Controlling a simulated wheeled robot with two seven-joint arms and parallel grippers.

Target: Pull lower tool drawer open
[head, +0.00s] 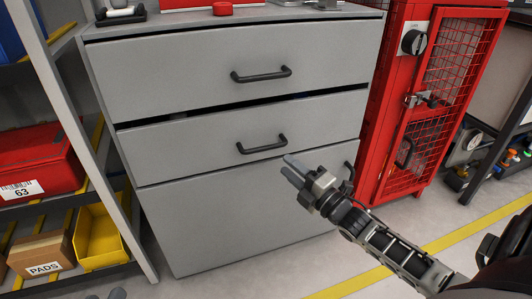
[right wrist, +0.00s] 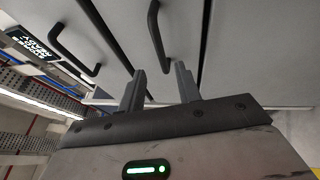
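The grey cabinet's lower tool drawer (head: 190,150) has a dark bar handle (head: 262,145) and looks almost flush with the front. My right gripper (head: 291,168) is just below and right of this handle, apart from it. In the right wrist view its two fingers (right wrist: 160,88) are spread with nothing between them, and the dark handle (right wrist: 158,38) lies ahead of them. The upper drawer (head: 180,75) has a similar handle (head: 261,76). Grey tips at the bottom edge look like my left gripper (head: 117,293); the rest is out of frame.
A red mesh locker (head: 395,130) stands close on the right. A shelf at left holds a red box (head: 40,160), a yellow bin (head: 97,235) and a cardboard box (head: 42,252). The floor in front shows a yellow line.

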